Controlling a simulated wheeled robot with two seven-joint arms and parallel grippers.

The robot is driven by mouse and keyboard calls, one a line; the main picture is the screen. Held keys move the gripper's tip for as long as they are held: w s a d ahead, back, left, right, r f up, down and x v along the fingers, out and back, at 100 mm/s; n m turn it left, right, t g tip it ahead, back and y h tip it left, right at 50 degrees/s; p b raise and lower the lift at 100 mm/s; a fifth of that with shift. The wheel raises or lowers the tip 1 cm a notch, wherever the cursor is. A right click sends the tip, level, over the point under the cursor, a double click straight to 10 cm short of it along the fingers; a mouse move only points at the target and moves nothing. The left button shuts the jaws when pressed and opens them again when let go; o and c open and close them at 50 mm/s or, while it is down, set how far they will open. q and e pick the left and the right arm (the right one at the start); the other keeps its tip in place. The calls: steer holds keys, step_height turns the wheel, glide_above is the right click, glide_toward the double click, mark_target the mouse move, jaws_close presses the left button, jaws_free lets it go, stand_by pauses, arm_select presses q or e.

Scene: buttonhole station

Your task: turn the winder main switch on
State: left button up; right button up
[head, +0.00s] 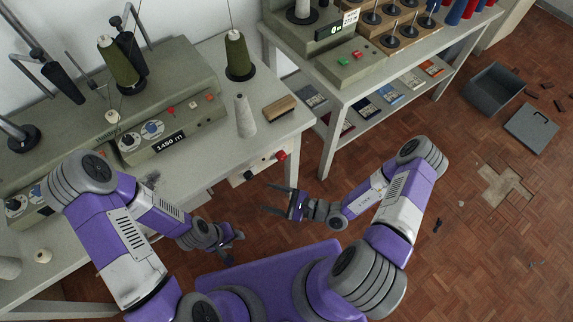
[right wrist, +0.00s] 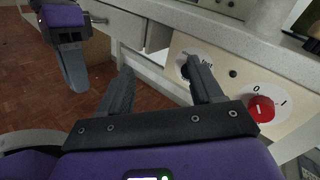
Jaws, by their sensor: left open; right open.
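A cream panel under the front edge of the winder table carries a red rotary knob (head: 281,155) with 0 and I marks; the knob also shows in the right wrist view (right wrist: 261,108). I cannot tell which mark it points to. To its left is a black knob (head: 248,174), partly hidden by my finger in the right wrist view (right wrist: 186,71). My right gripper (head: 266,197) is open and empty, in front of the panel, touching neither knob; it also shows in the right wrist view (right wrist: 161,64). My left gripper (head: 232,241) is open and empty, low before the table.
The winder (head: 165,140) with a 1450 m display stands on the table, beside thread cones (head: 245,115) and a brush (head: 279,108). A second bench (head: 345,95) stands to the right. A grey bin (head: 493,88) and its lid (head: 532,128) are on the floor.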

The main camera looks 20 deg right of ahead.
mark_target(283, 159)
steer(key=w+d+f+m+t+h+b, duration=0.2)
steer(key=w+d+f+m+t+h, duration=0.2)
steer(key=w+d+m+t+h, duration=0.45)
steer(key=w, duration=0.2)
steer(key=w+n+g+b, duration=0.1)
steer(key=w+n, duration=0.1)
steer(key=w, duration=0.1)
steer(key=shift+w+a, duration=0.3)
steer(key=shift+a, duration=0.1)
steer(key=c, duration=1.1)
steer(key=shift+o, duration=0.2)
